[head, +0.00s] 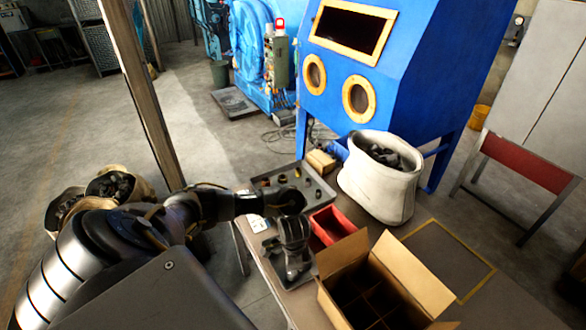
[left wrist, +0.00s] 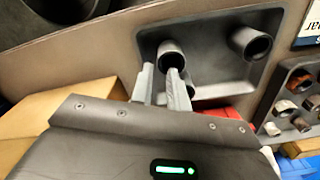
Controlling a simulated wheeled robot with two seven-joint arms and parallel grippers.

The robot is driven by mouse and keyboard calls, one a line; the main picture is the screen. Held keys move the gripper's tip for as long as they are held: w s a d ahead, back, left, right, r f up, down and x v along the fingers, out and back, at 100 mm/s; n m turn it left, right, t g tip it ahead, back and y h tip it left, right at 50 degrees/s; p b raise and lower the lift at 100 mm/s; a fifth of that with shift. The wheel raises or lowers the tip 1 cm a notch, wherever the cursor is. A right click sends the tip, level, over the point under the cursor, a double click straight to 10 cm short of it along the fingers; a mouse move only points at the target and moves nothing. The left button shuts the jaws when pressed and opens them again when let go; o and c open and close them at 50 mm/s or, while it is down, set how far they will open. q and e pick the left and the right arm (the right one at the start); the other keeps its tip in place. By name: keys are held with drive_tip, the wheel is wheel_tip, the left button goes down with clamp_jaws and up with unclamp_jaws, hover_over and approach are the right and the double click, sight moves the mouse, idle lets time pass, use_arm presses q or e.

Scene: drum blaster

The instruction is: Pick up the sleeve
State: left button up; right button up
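Two dark hollow sleeves stand in a grey tray in the left wrist view: one sleeve (left wrist: 171,50) just beyond my fingertips, another sleeve (left wrist: 250,42) to its right. My left gripper (left wrist: 160,72) has its two grey fingers apart, with a narrow gap between them. The right finger overlaps the lower part of the nearer sleeve in the picture; whether it touches is unclear. In the head view my left gripper (head: 294,258) points down over the small grey tray (head: 302,280) and hides most of it. My right gripper is not in view.
A red bin (head: 333,222) and an open divided cardboard box (head: 340,262) stand close to the right of my left gripper. A parts tray (head: 318,203) and a white sack-like container (head: 378,195) are behind. A blue cabinet (head: 400,80) stands beyond the table.

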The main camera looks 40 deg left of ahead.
use_arm(q)
drive_tip(key=shift+f, duration=0.55)
wheel_tip(320, 180, down, 5)
drive_tip(key=shift+r, duration=0.1)
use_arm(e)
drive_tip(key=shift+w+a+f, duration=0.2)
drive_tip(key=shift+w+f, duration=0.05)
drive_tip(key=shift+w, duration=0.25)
use_arm(q)
drive_tip(key=shift+c, duration=0.4)
clamp_jaws()
